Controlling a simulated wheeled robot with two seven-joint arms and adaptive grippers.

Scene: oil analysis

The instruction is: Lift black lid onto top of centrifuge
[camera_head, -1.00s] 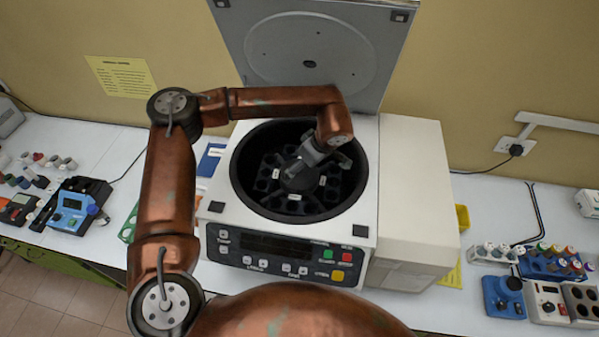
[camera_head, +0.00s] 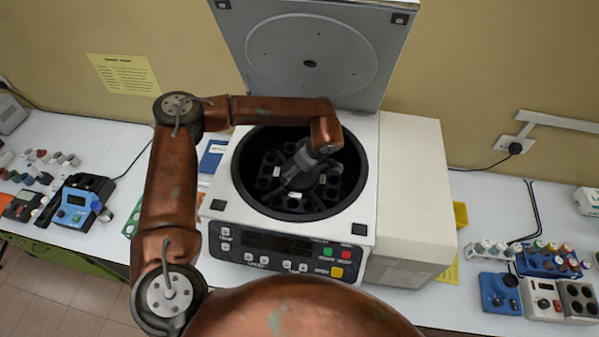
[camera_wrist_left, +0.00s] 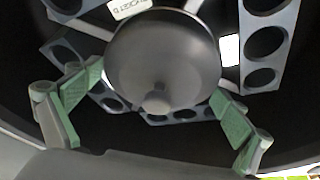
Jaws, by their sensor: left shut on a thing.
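The centrifuge (camera_head: 220,190) stands on the bench with its large grey cover swung up at the back. Its dark round bowl is open and shows a rotor (camera_wrist_left: 266,42) with several tube holes. In the head view my gripper (camera_head: 300,170) hides most of the lid. My right gripper is out of view.
The raised cover (camera_head: 310,55) stands behind the bowl, and the bowl wall surrounds my gripper. A white housing (camera_head: 415,190) adjoins on the right. Tube racks and small devices (camera_head: 72,205) lie left; more blue racks (camera_head: 545,262) lie right.

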